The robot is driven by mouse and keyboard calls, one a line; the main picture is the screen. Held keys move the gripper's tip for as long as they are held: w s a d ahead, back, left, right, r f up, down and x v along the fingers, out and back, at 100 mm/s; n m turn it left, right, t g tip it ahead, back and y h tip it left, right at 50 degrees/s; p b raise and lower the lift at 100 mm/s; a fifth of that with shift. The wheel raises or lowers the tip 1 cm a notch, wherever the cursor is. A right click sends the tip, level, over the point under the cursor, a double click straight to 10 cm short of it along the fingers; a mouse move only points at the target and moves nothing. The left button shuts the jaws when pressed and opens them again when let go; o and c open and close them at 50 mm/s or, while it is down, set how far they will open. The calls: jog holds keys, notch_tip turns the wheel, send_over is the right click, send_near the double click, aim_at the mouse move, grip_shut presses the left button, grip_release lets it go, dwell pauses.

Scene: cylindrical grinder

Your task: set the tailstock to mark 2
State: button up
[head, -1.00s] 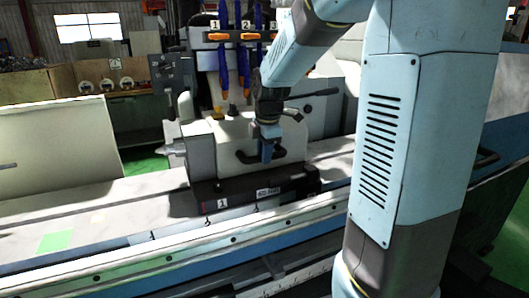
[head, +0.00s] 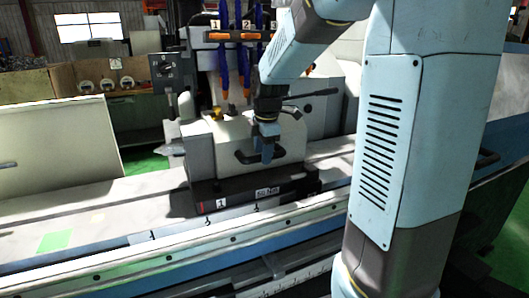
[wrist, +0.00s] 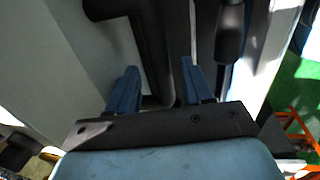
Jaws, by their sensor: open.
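The tailstock (head: 217,146) is a pale grey block on a dark base on the machine table, with its pointed centre facing left. A white label "1" (head: 222,204) is on the front left of its base. A second label (head: 267,193) to its right is too small to read. A black bar handle (head: 240,157) is on the tailstock's front face. My gripper (head: 267,153) points down at the handle's right part. In the wrist view, my gripper (wrist: 160,80) is open, and the black handle (wrist: 154,65) shows between its two blue fingers; contact cannot be told.
A black lever (head: 312,94) sticks out to the right behind the tailstock. A pale panel (head: 55,148) stands at the far left. Orange clips labelled 1 and 2 (head: 246,37) hang behind.

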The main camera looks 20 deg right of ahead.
notch_tip(320, 180, up, 13)
jog(key=s, duration=0.2)
jog(key=shift+s, duration=0.25)
jog(key=shift+d+f, duration=0.1)
jog(key=w+f, duration=0.1)
jog(key=f, duration=0.8)
jog(key=w+d+f, duration=0.1)
jog(key=f, duration=0.3)
jog(key=shift+w+d+f, duration=0.1)
jog(key=shift+w+f, duration=0.15)
jog(key=shift+w, duration=0.05)
grip_shut()
dwell(0.5)
